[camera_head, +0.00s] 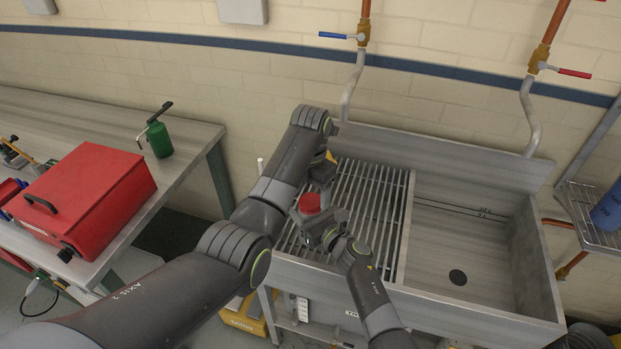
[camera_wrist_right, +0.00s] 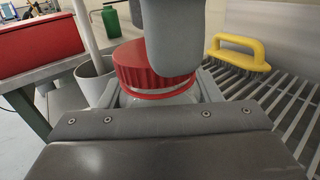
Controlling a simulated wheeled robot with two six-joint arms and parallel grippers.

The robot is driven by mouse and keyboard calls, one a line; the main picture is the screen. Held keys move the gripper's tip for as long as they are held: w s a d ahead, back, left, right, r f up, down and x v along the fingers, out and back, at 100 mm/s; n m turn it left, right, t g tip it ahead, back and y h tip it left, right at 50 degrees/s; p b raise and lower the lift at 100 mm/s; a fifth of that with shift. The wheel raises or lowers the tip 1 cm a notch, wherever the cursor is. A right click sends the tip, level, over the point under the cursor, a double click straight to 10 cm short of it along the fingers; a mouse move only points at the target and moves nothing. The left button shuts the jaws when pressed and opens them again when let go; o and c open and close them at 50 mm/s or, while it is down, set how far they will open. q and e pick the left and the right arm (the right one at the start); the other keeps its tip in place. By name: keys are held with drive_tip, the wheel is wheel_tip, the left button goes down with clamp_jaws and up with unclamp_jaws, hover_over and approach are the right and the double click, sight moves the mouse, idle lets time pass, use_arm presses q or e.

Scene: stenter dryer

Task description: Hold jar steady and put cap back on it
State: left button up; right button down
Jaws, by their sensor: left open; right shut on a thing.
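A red ribbed cap (camera_wrist_right: 135,68) sits on top of a pale jar (camera_wrist_right: 160,98) in the right wrist view, and looks about level. Whether it is screwed tight cannot be told. In the head view the red cap (camera_head: 310,203) shows over the left part of the sink unit. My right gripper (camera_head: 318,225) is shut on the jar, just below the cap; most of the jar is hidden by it. My left gripper (camera_head: 321,187) is open, right at the cap; a grey finger (camera_wrist_right: 172,38) covers part of the cap in the wrist view.
A slatted drainer (camera_head: 368,208) lies beneath the grippers, with an empty basin (camera_head: 470,240) to its right. A yellow-handled brush (camera_wrist_right: 238,46) lies on the slats. A grey cup (camera_wrist_right: 93,82) holding a pale stick stands left of the jar. A red toolbox (camera_head: 95,190) sits on the bench.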

use_arm(q)
drive_tip(key=shift+f, duration=0.9)
